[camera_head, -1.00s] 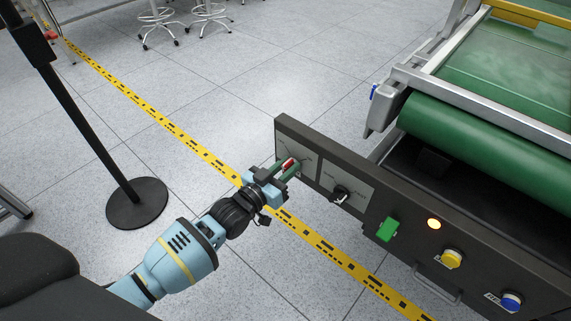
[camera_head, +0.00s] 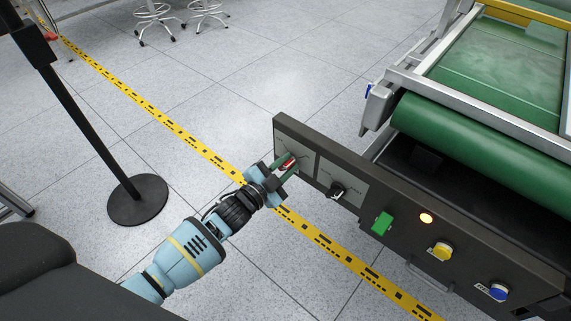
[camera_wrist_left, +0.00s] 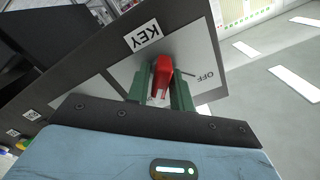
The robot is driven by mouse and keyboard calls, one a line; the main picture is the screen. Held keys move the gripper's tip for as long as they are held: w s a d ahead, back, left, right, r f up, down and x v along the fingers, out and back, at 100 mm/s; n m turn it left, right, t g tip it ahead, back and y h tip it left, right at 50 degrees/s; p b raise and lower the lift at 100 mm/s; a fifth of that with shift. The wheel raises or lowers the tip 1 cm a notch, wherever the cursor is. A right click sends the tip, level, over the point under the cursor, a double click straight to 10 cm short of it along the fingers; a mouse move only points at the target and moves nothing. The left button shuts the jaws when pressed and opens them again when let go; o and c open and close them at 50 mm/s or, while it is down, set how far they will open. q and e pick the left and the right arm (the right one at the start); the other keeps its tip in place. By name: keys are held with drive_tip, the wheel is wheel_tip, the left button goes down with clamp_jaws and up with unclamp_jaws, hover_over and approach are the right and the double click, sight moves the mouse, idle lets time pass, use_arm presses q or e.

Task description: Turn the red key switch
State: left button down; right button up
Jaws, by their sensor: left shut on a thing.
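The red key switch (camera_head: 287,164) sits on a pale plate at the left end of the dark control panel (camera_head: 437,232). In the left wrist view the red key switch (camera_wrist_left: 161,76) stands between two green fingers, under a KEY label, with OFF printed to its right. My left gripper (camera_head: 286,166) is shut on the red switch; in the wrist view its fingers (camera_wrist_left: 161,92) flank the switch on both sides. The gripper looks rolled relative to the panel. My right gripper is not in view.
A green conveyor (camera_head: 470,150) is behind. A black post base (camera_head: 138,200) stands left.

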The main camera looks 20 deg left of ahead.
use_arm(q)
drive_tip(key=shift+m, duration=0.4)
idle(0.3)
drive_tip(key=c, duration=1.4)
unclamp_jaws()
drive_tip(key=shift+c, duration=0.2)
drive_tip(key=shift+s, duration=0.1)
drive_tip(key=p+v, duration=0.1)
drive_tip(key=v, duration=0.6)
drive_tip(key=shift+s, duration=0.3)
drive_tip(key=shift+a, duration=0.1)
